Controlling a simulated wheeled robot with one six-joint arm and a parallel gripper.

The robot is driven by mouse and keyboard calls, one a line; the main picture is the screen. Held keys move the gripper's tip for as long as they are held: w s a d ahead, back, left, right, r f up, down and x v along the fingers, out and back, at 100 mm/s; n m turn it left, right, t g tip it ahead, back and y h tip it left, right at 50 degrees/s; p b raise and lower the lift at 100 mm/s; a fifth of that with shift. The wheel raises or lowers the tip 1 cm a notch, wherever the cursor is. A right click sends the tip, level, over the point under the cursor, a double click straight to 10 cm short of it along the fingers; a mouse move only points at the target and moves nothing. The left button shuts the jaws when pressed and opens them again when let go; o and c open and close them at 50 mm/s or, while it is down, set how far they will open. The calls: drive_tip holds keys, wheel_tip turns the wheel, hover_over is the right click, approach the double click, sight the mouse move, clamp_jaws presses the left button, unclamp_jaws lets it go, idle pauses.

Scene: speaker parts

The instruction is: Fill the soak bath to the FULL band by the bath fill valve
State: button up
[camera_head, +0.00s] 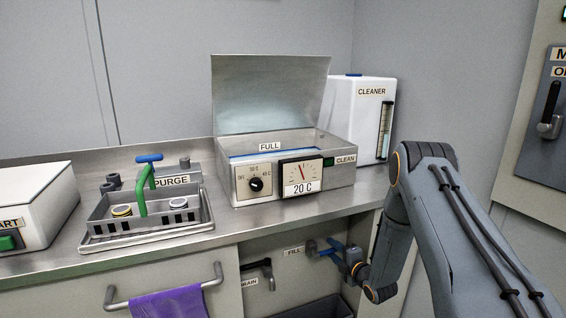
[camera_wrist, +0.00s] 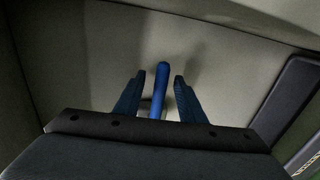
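The soak bath (camera_head: 300,187) is an open steel tank with its lid up, standing on the counter. Its FULL label (camera_head: 269,147) is at the back inner wall, and a strip of blue shows just below it; the exact level against the band is hard to tell. The fill valve is under the counter beside the FILL label (camera_head: 293,252), partly hidden by my gripper in the head view. In the wrist view its blue handle (camera_wrist: 160,88) stands between the two blue fingers of my gripper (camera_wrist: 157,76). The fingers are open, with a gap on each side of the handle.
A DRAIN valve with a black handle (camera_head: 262,265) is left of the fill valve. A purple cloth (camera_head: 169,303) hangs on a rail. The counter above holds a PURGE tray (camera_head: 150,225) and a white CLEANER tank (camera_head: 362,110).

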drive_tip(key=shift+w+d+b, duration=0.3)
drive_tip(key=shift+w+d, duration=0.05)
drive_tip(key=shift+d, duration=0.65)
drive_tip(key=shift+w+d+b, duration=0.25)
drive_tip(key=shift+w+d, duration=0.1)
drive_tip(key=shift+d, duration=0.6)
drive_tip(key=shift+w+d+b, duration=0.3)
drive_tip(key=shift+w+d, duration=0.05)
drive_tip(key=shift+d, duration=0.65)
drive_tip(key=v, duration=0.8)
drive_tip(key=s+a+r+m+g+h+p, duration=0.1)
drive_tip(key=s+r+m+g+h+p, duration=0.2)
drive_tip(key=s+r+m, duration=0.4)
drive_tip(key=s+a+r+m+g+h+p, duration=0.2)
drive_tip(key=s+r+m+g+p, duration=0.15)
drive_tip(key=r, duration=0.45)
drive_tip(key=s+a+r+m+g+p, duration=0.1)
drive_tip(key=s+r+m, duration=0.3)
drive_tip(key=s, duration=0.6)
drive_tip(key=s+a+r+m+g+p, duration=0.2)
drive_tip(key=s+a+r+m+g, duration=0.2)
drive_tip(key=s, duration=0.6)
drive_tip(key=s+a+r+m+g+p, duration=0.2)
drive_tip(key=s+a+r+m+g, duration=0.1)
drive_tip(key=s, duration=0.8)
wheel_tip(320, 180, up, 2)
drive_tip(key=shift+r+m, duration=0.2)
drive_tip(key=shift+m, duration=0.25)
drive_tip(key=shift+a, duration=0.1)
